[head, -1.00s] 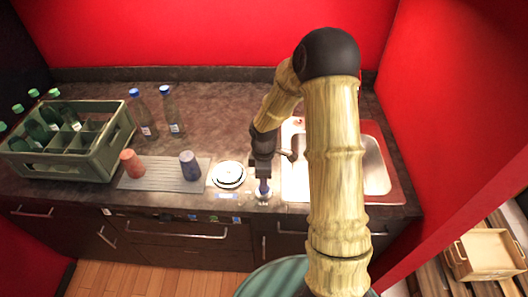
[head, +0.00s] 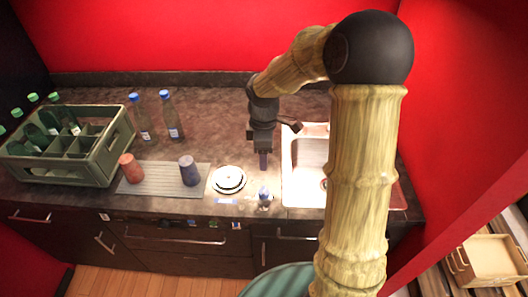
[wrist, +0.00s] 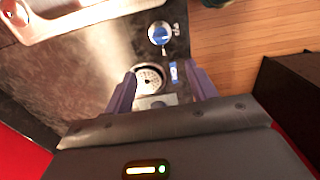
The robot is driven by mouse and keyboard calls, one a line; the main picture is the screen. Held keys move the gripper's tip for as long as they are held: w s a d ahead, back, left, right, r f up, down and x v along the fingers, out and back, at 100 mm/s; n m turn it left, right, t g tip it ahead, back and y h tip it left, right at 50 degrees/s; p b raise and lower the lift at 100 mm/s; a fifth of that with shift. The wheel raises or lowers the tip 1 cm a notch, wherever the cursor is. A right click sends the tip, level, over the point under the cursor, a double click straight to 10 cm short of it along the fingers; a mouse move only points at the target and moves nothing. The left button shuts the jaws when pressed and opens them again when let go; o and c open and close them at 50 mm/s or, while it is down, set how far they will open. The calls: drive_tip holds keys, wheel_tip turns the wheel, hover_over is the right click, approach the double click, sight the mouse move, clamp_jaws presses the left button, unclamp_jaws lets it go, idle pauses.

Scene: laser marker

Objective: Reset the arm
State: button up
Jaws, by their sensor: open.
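My gripper (head: 263,162) is raised above the dark counter (head: 190,107), just left of the sink. In the wrist view its two purple fingers (wrist: 164,88) are apart, with nothing held between them. A small item with a blue top (head: 264,195) stands on the counter near the front edge, below and apart from the gripper. It also shows in the wrist view (wrist: 160,34), beyond the fingertips. A round white dish-like thing (head: 229,179) lies to its left and shows between the fingers in the wrist view (wrist: 150,78).
A sink (head: 307,170) lies to the right, partly hidden by my arm. A grey ribbed mat (head: 160,187) holds a red cup (head: 131,168) and a blue cup (head: 189,170). Two bottles (head: 171,118) stand behind. A green bottle crate (head: 105,160) is at the left.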

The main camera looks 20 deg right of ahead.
drive_tip(key=s+m+t, duration=0.2)
drive_tip(key=s+m, duration=1.2)
drive_tip(key=shift+s+r+m+t, duration=0.2)
drive_tip(key=shift+r+m+t, duration=0.1)
drive_tip(key=shift+r, duration=0.15)
idle(0.5)
